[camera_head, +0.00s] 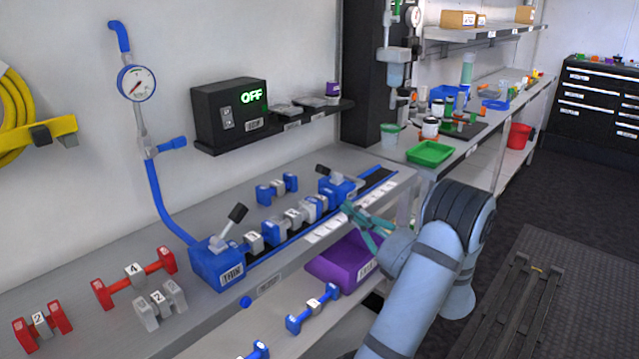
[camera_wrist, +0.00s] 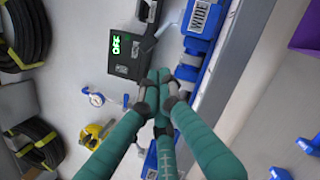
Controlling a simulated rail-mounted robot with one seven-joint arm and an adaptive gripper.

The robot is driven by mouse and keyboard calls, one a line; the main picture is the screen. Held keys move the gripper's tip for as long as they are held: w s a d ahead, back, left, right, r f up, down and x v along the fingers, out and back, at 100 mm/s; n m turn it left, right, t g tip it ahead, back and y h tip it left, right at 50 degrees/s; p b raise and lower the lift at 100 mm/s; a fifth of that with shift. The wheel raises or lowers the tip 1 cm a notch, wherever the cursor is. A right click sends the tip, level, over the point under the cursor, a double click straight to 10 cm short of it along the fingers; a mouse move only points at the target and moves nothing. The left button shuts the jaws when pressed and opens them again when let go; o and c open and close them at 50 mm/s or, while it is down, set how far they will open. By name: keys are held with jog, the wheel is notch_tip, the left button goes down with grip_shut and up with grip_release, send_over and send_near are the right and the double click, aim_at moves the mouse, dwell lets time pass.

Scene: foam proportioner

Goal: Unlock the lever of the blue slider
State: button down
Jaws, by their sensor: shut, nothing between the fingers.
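Two blue slider blocks stand on the bench rail. The near one (camera_head: 217,262), marked "THIN", has a tilted grey lever with a black knob (camera_head: 237,213). The far one (camera_head: 339,188) also has a lever with a dark knob (camera_head: 323,170). In the wrist view a blue block marked "WIDE" (camera_wrist: 200,20) is at the top, with a grey lever (camera_wrist: 165,27) beside it. My teal gripper (camera_head: 352,213) is shut and empty, just in front of the far block. In the wrist view its fingertips (camera_wrist: 160,80) meet below the WIDE block. Contact cannot be told.
Blue and grey couplings (camera_head: 290,217) lie along the rail between the blocks. A purple bin (camera_head: 335,262) sits below the bench front. Red-ended fittings (camera_head: 135,280) lie at the left. A black box reading "OFF" (camera_head: 228,115) is on the wall shelf.

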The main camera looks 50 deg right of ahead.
aim_at(329, 172)
jog(key=shift+a, duration=0.1)
jog(key=shift+w, duration=0.15)
jog(key=p+x, duration=0.1)
jog(key=x, duration=0.8)
jog(key=shift+w+p, duration=0.3)
jog(key=shift+w, duration=0.1)
jog(key=shift+r, duration=0.1)
jog(key=shift+r+m+p, duration=0.2)
jog(key=shift+m+p, duration=0.2)
jog(key=shift+p, duration=0.5)
